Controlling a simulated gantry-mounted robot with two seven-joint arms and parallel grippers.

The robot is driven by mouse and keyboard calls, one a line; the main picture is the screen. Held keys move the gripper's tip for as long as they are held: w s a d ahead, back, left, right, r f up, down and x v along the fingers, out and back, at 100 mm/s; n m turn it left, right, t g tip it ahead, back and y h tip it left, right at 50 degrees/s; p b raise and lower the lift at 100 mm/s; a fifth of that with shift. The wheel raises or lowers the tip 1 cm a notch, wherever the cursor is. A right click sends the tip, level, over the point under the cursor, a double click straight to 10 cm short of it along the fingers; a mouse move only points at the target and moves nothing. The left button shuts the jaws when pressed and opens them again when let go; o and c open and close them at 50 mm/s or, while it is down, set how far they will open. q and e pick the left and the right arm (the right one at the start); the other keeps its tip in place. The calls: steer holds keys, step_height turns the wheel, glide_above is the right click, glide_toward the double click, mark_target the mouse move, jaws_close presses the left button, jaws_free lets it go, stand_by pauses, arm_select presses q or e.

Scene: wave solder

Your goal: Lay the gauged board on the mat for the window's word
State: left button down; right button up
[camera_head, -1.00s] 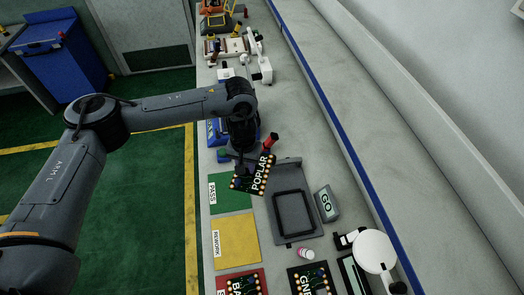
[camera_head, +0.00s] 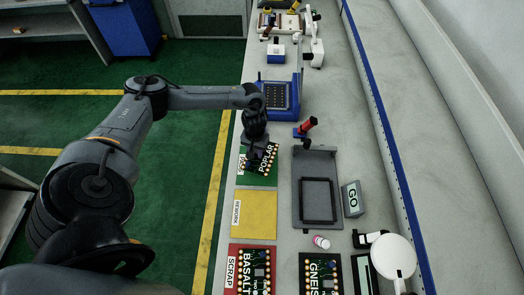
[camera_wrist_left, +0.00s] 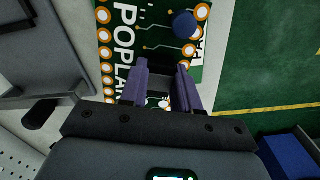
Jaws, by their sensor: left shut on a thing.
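The dark POPLAR board (camera_head: 268,160), with orange pads along its edges, is over the green PASS mat (camera_head: 262,181) at the far end of the row of mats. My left gripper (camera_head: 256,158) is shut on the board from above. In the left wrist view the two purple fingers (camera_wrist_left: 160,88) close on the board (camera_wrist_left: 122,50), whose POPLAR lettering shows. The board covers most of the mat and part of its label. I cannot tell whether it touches the mat. The window (camera_head: 353,198) right of the grey fixture reads GO. My right gripper is not in view.
The yellow REWORK mat (camera_head: 255,216) is empty. The BASALT board (camera_head: 257,266) lies on the red SCRAP mat (camera_head: 231,272). A GNEISS board (camera_head: 321,278) lies to its right. The grey fixture (camera_head: 301,216) is empty. A red-handled tool (camera_head: 307,127) stands behind.

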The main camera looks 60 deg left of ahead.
mark_target(256, 159)
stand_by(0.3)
arm_select(q)
steer(key=shift+r+p, duration=0.15)
steer(key=shift+p, duration=0.65)
step_height(256, 159, down, 5)
steer(key=shift+r+b, duration=0.2)
steer(key=shift+b, duration=0.95)
steer(key=shift+f+b, duration=0.35)
steer(key=shift+f, duration=0.45)
steer(key=shift+f, duration=0.15)
steer(key=shift+f, duration=0.4)
steer(key=c, duration=0.7)
jaws_free()
steer(key=shift+c, duration=0.2)
